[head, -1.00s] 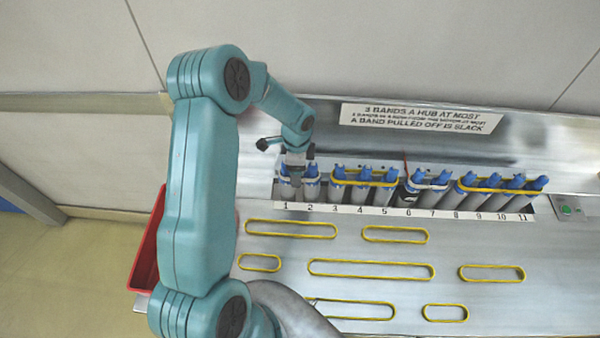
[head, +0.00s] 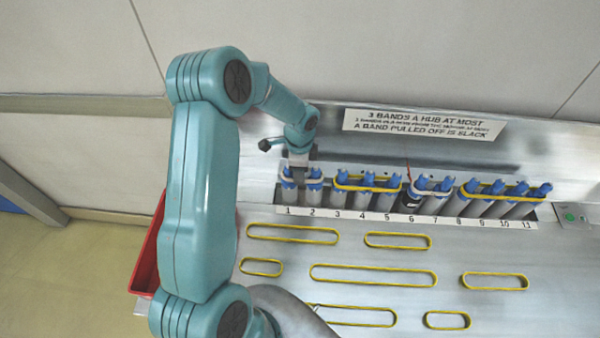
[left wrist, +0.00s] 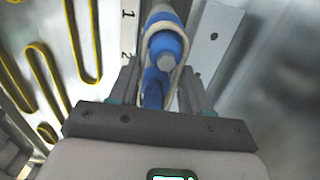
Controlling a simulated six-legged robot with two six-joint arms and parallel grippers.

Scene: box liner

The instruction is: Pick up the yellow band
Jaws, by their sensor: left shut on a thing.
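Several slack yellow bands lie flat on the metal bench, among them a long one (head: 373,267) in the middle and a shorter one (head: 292,226) at the upper left. Other yellow bands sit around blue-topped posts 3 to 5 (head: 366,188) and 8 to 11 (head: 497,196). My left gripper (head: 299,164) is over posts 1 and 2 and hides part of their tops. In the left wrist view a whitish band (left wrist: 181,62) loops around two blue post tops (left wrist: 163,45), and my fingers are closed in on it. No yellow band shows between them. My right gripper is out of view.
A sign (head: 425,122) is on the sloped back panel. A red bin (head: 147,262) stands left of the bench, partly behind my arm. A green button (head: 570,216) is at the right. The bench's bare metal between the bands is clear.

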